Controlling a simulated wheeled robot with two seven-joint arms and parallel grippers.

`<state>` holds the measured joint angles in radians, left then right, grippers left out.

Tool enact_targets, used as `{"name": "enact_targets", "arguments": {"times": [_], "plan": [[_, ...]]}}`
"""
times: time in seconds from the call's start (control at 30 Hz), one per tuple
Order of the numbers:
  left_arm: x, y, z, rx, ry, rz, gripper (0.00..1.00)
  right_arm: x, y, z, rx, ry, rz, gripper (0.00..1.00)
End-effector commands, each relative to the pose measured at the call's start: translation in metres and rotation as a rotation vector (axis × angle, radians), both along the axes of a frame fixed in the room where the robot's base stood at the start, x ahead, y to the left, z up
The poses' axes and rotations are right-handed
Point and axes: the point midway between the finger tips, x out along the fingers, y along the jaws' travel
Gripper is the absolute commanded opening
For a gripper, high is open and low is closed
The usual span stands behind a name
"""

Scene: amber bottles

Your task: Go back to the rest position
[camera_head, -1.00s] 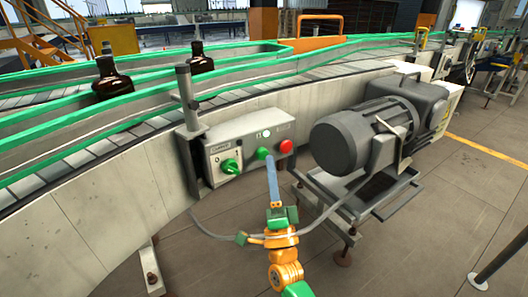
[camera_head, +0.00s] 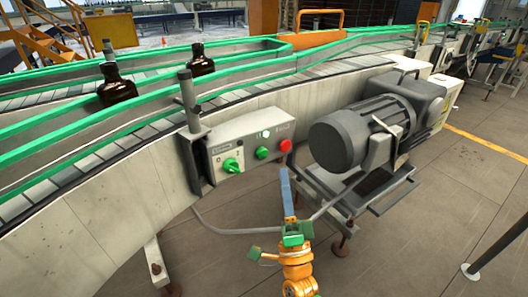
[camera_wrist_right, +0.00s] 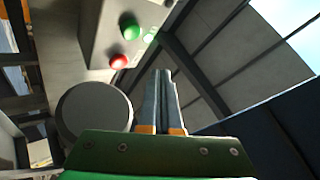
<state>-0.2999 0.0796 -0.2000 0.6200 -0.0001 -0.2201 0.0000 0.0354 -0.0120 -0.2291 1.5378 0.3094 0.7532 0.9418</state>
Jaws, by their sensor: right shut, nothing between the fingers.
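My right gripper (camera_head: 285,178) is shut and empty, its blue-grey fingers pointing up in the head view, in front of and below the control box. It also shows in the right wrist view (camera_wrist_right: 161,80). The grey control box (camera_head: 222,146) on the conveyor side carries a green switch (camera_head: 231,165), a green button (camera_head: 262,153) and a red button (camera_head: 285,145). In the wrist view the red button (camera_wrist_right: 118,61) and green button (camera_wrist_right: 129,27) are beyond the fingers. The fingers appear apart from the box. My left gripper is not in view.
Two amber bottles (camera_head: 117,90) (camera_head: 200,62) stand on the conveyor behind the green rails (camera_head: 60,155). A grey motor (camera_head: 352,138) on a metal stand is close to the right of my right gripper. The floor (camera_head: 410,240) at the lower right is mostly clear.

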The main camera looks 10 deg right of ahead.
Motion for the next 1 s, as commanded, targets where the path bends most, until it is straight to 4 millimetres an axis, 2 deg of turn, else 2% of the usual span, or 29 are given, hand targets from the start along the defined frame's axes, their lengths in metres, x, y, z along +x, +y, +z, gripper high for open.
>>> {"name": "enact_targets", "arguments": {"times": [0.4,0.47,0.5,0.57,0.67,0.7,0.77,0.8,0.87,0.9,0.97,1.0], "plan": [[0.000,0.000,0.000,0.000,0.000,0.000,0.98,0.000,0.000,0.000,0.000,0.000,0.000,0.00],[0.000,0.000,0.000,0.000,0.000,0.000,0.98,0.002,0.001,-0.006,-0.014,0.020,-0.003,0.00],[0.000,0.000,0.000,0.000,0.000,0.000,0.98,0.005,0.003,-0.017,-0.041,0.059,-0.009,0.00],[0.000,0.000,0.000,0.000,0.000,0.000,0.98,0.012,0.009,-0.051,-0.122,0.171,-0.021,0.00],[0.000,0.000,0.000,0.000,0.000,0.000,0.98,0.014,0.018,-0.143,-0.345,0.448,-0.034,0.00],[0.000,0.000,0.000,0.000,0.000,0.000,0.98,0.008,0.021,-0.183,-0.446,0.565,-0.029,0.00],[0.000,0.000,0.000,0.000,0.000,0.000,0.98,-0.008,0.021,-0.242,-0.597,0.730,-0.009,0.00],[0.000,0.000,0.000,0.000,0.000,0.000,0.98,-0.024,0.020,-0.280,-0.696,0.833,0.012,0.00],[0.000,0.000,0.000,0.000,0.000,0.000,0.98,-0.054,0.017,-0.332,-0.843,0.979,0.056,0.00],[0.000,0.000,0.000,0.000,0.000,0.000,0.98,-0.078,0.013,-0.364,-0.937,1.072,0.094,0.00],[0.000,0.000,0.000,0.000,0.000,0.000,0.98,-0.117,0.006,-0.407,-1.075,1.200,0.161,0.00],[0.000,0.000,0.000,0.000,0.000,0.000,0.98,-0.144,0.001,-0.430,-1.157,1.274,0.210,0.00]]}}
